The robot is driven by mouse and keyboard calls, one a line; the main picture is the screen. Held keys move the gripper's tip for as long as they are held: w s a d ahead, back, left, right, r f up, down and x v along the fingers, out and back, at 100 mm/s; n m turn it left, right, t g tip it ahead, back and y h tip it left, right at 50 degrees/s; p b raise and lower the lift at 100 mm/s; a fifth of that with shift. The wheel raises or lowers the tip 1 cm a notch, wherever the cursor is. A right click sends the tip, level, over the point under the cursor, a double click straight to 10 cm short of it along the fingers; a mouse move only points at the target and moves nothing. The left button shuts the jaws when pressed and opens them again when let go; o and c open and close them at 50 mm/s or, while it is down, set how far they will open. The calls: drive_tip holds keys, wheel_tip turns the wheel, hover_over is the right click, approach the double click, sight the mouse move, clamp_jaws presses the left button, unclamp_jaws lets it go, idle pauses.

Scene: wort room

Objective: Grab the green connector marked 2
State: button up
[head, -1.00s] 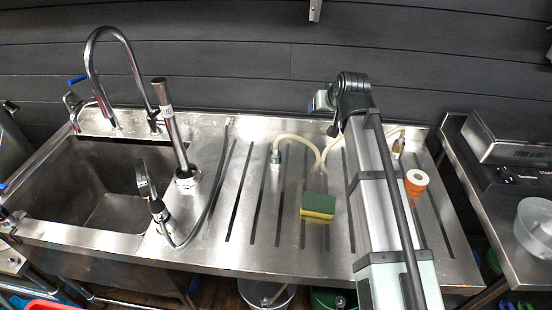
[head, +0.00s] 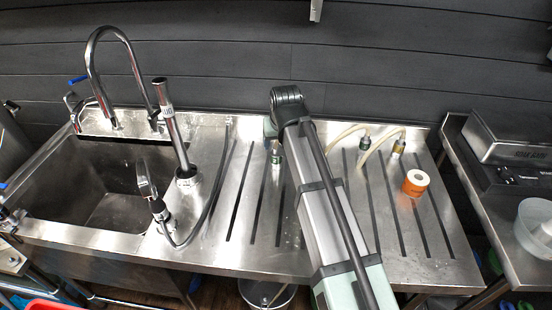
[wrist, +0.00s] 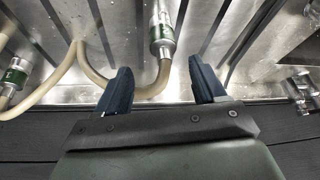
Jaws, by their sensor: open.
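In the wrist view, my gripper (wrist: 158,66) is open, with its two dark blue fingers apart. A metal connector with a green band (wrist: 162,36) and a beige hose lies in line with the gap, just beyond the fingertips; nothing is held. It also shows in the head view (head: 276,156), left of my arm. A second green-banded connector (wrist: 14,74) is at the left edge of the wrist view and right of my arm in the head view (head: 364,143). I cannot read a number on either. In the head view my arm hides most of the gripper.
A third connector (head: 398,148) looks yellowish. An orange-and-white roll (head: 415,183) stands on the slotted steel counter (head: 445,262). At left are a sink (head: 100,185), a tall faucet (head: 90,60) and a black hose (head: 213,190). The dark wall is close behind.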

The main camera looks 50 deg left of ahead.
sight(276, 158)
drive_tip(key=shift+a+x, duration=0.15)
drive_tip(key=shift+x, duration=1.75)
drive_tip(key=shift+a+x, duration=0.2)
drive_tip(key=shift+x, duration=1.65)
drive_tip(key=shift+s+r, duration=0.15)
drive_tip(key=c, duration=1.2)
